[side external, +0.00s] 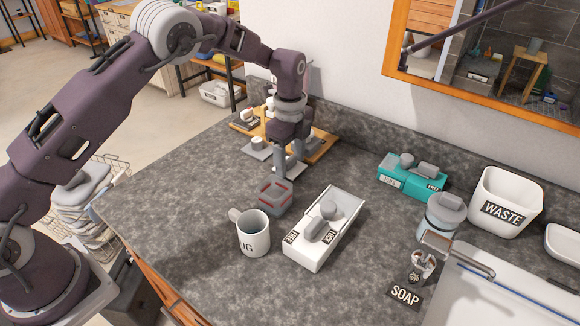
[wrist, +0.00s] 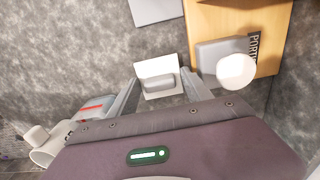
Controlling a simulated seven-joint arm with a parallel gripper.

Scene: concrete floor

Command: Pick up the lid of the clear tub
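My gripper (side external: 288,168) points down over the counter near the wall and is open. In the wrist view its two fingers (wrist: 163,72) stand on either side of a small pale square piece with a raised grey handle (wrist: 160,84). Gaps show between the handle and the fingers. In the side view the gripper largely hides this piece. I cannot tell from these frames whether it is the clear tub's lid. A pale, see-through round container (side external: 437,228) with a grey knobbed lid (side external: 447,203) stands far to the right, away from my gripper.
A wooden board (side external: 322,148) with a grey, white-knobbed piece lies behind my gripper. In front are a red-marked grey box (side external: 274,198), a mug (side external: 254,238) and a white tray (side external: 318,256). A teal box (side external: 398,182) and waste bin (side external: 505,200) stand right.

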